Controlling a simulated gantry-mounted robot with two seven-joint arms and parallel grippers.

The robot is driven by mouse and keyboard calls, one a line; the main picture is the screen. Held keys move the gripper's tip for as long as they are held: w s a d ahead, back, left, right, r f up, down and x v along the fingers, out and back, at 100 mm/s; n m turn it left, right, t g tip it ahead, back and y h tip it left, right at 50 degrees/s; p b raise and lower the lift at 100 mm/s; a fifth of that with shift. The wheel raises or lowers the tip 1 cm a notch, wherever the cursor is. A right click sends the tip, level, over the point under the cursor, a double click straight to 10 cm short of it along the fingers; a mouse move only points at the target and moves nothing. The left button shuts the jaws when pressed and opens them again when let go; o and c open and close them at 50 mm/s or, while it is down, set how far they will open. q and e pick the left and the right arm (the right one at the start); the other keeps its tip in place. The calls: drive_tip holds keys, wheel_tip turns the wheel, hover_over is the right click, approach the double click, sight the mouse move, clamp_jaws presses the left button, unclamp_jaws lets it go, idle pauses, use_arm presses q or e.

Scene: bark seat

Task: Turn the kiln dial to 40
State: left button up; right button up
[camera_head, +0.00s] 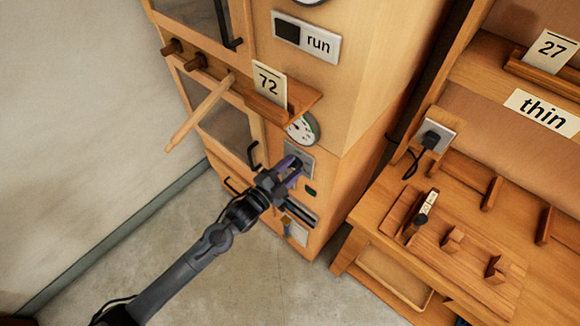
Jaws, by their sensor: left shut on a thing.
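The kiln is a tall wooden cabinet (345,75) with a round white gauge (302,128) on its front, partly hidden by a small shelf. Below the gauge is a grey panel (300,158). My left gripper (291,170) reaches in from the lower left and is shut at this panel, on what appears to be the kiln dial. Purple shows between and along its fingers. The gripper hides most of the dial, and its setting cannot be read. My right gripper is not in view.
A shelf with a "72" card (268,83) and a wooden peg (200,112) jut out above the gripper. A slotted panel (300,212) is just below. A wooden workbench (465,225) with racks stands at right. The floor at left is clear.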

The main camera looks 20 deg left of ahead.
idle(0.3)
use_arm(q)
drive_tip(key=o, duration=1)
drive_tip(key=shift+o, duration=0.2)
drive_tip(key=p+v, duration=0.1)
drive_tip(key=v, duration=0.9)
drive_tip(key=shift+s, duration=0.4)
drive_tip(key=shift+a, duration=0.1)
